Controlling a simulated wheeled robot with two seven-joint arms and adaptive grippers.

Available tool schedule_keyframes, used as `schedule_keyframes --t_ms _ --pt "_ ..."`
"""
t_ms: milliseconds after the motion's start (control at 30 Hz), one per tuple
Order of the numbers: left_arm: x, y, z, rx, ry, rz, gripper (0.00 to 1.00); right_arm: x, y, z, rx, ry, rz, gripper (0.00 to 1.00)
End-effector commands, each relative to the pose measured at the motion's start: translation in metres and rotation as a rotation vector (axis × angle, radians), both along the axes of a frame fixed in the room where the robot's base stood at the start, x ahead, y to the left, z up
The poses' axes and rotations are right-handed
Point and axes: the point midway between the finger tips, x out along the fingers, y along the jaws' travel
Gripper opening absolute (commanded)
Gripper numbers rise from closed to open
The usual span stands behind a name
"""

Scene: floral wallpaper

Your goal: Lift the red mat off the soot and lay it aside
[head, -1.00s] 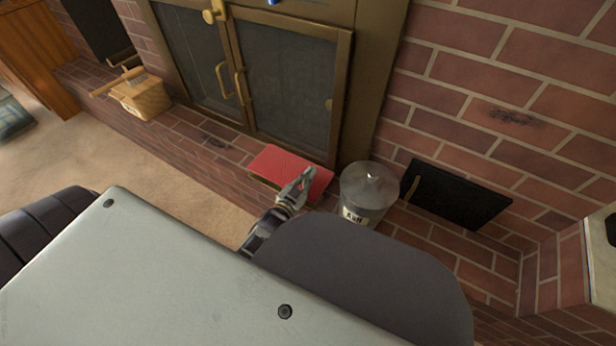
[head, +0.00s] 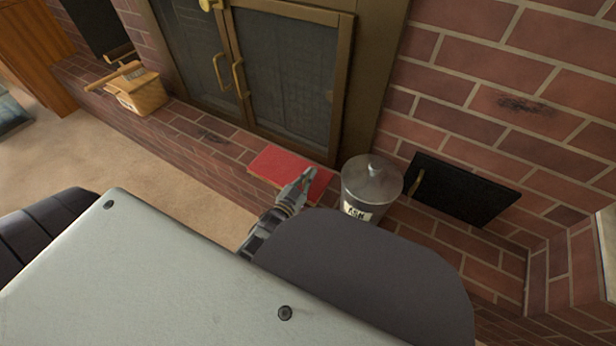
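The red mat (head: 270,164) lies flat on the brick hearth in front of the glass fireplace doors. Any soot under it is hidden. My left gripper (head: 309,174) is over the right part of the mat, its fingers near the mat's right end. The fingers are small and seen from above, so I cannot tell whether they touch or grip the mat. My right gripper is not in view.
A metal ash bucket (head: 371,187) stands just right of the mat. A black panel with a handle (head: 460,190) is on the brick wall further right. A basket (head: 141,93) sits at the hearth's left. The hearth between basket and mat is clear, with a dark smudge (head: 213,136).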

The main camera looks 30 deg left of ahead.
Motion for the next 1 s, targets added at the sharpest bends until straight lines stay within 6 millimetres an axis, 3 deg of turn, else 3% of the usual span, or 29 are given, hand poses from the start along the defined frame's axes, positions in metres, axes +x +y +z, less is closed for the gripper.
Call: schedule_keyframes --t_ms 767,800,900,1000 --pt "0.0004 0.0000 -0.0055 0.001 -0.002 -0.001 0.00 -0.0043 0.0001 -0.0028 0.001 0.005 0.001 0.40" --pt "0.0005 0.0000 -0.0051 0.001 -0.003 -0.001 0.09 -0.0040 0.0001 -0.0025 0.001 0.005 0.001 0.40" --pt "0.0004 0.0001 -0.0048 0.001 -0.003 0.000 0.22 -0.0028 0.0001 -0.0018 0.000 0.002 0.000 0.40" --pt "-0.0001 0.0001 -0.0060 0.000 0.000 0.000 0.24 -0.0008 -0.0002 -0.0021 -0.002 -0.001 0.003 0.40"
